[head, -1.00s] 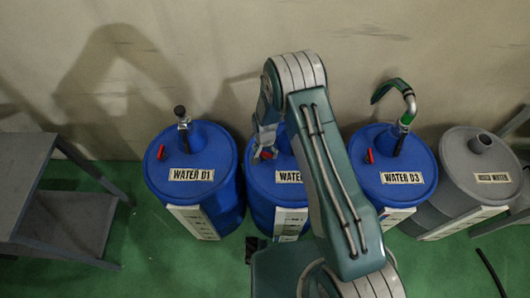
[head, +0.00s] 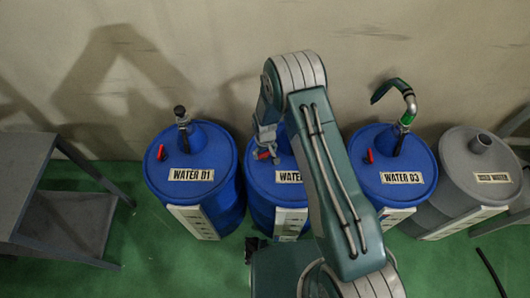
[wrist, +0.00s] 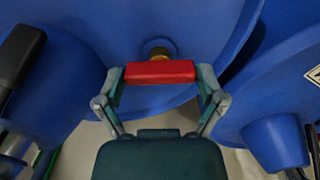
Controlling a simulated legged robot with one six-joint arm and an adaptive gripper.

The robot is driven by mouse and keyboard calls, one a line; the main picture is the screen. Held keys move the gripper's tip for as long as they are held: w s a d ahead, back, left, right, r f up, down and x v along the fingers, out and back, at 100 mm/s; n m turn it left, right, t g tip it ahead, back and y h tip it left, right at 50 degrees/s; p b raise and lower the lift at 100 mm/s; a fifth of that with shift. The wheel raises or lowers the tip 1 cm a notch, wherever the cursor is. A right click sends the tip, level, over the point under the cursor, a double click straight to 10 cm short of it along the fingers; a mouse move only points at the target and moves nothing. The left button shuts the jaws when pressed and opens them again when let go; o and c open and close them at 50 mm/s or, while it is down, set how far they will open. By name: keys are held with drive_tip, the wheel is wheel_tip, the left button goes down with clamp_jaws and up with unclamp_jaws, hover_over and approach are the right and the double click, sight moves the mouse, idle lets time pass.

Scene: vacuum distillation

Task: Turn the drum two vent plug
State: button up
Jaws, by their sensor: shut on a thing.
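The middle blue drum (head: 262,190), its label partly hidden by my arm, stands between drums D1 and D3. Its vent plug has a red handle (wrist: 158,72) on a brass-coloured stem (wrist: 159,53) in the wrist view. The handle lies crosswise in that view, between the two fingers of my gripper (wrist: 159,75), which are shut on its ends. In the head view my gripper (head: 264,143) is over the left part of the drum's lid, and a bit of the red handle (head: 262,155) shows by it. The right part of the lid is hidden behind my arm.
Drum WATER D1 (head: 218,160) stands close on the left and WATER D3 (head: 415,160) on the right, each with a red handle and a fitting on top. A grey drum (head: 455,165) is farther right. A grey table (head: 25,165) stands at the left. The wall is close behind.

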drive_tip(key=shift+w+n, duration=0.15)
drive_tip(key=shift+n, duration=0.15)
drive_tip(key=o, duration=0.8)
drive_tip(key=shift+a, duration=0.1)
drive_tip(key=shift+r, duration=0.1)
wheel_tip(320, 180, up, 12)
drive_tip(key=shift+f, duration=0.15)
idle(0.4)
